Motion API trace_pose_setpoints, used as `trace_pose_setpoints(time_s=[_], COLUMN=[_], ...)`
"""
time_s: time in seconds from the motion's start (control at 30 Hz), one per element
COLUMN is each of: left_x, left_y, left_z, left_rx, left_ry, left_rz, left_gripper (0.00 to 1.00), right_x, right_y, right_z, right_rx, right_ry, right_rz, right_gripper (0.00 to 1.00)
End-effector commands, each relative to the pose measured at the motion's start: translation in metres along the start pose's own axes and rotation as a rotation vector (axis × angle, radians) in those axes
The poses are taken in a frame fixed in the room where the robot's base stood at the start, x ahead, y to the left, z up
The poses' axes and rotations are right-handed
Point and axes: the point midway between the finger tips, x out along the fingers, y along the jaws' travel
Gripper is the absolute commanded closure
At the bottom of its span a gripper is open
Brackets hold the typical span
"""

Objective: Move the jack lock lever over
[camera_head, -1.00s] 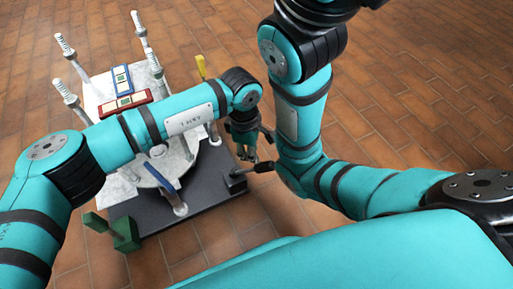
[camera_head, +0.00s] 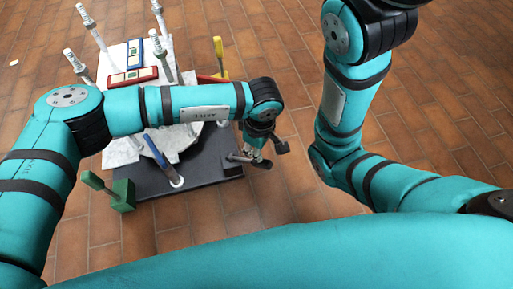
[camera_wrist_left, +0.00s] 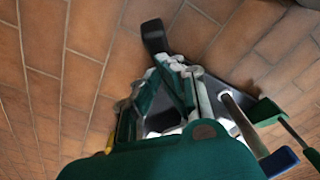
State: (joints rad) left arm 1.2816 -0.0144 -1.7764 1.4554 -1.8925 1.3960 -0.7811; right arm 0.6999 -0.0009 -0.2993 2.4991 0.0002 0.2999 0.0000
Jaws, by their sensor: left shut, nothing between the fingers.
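A short lever with a grey rod and a black grip (camera_head: 263,164) sticks out past the right edge of the dark base (camera_head: 205,173). It looks like the jack lock lever, pointing right and slightly toward me. My left gripper (camera_head: 256,154) is shut and empty, pointing down right at this lever. I cannot tell whether they touch. In the left wrist view, the closed fingers (camera_wrist_left: 180,75) lie near a black bar end (camera_wrist_left: 153,36), probably the lever's grip. My right gripper is out of view.
The base carries a white marbled block (camera_head: 117,152) with several upright posts. A green lever block (camera_head: 122,196) stands at front left, a yellow post (camera_head: 219,53) at back right. My right arm hangs to the right.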

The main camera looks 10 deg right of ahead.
Motion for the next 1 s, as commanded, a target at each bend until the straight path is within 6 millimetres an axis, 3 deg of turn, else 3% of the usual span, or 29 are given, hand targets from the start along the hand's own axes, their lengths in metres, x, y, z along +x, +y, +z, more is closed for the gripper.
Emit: trace_pose_setpoints(time_s=[0.17,0.4,0.6,1.0], left_x=[-0.023,-0.075,-0.106,-0.119], left_y=[0.001,0.001,0.000,0.000], left_z=[-0.001,-0.001,-0.001,0.000], left_rx=[0.001,-0.001,-0.001,0.000], left_ry=[0.000,0.002,0.001,0.000], left_rz=[0.004,0.005,0.002,0.000], left_gripper=[1.00,1.00,1.00,1.00], right_x=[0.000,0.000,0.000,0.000], right_y=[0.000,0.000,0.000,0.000], right_z=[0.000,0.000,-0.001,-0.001], right_rx=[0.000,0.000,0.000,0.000], right_ry=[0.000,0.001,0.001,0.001], right_rz=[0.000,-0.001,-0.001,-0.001], right_gripper=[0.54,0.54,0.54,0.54])
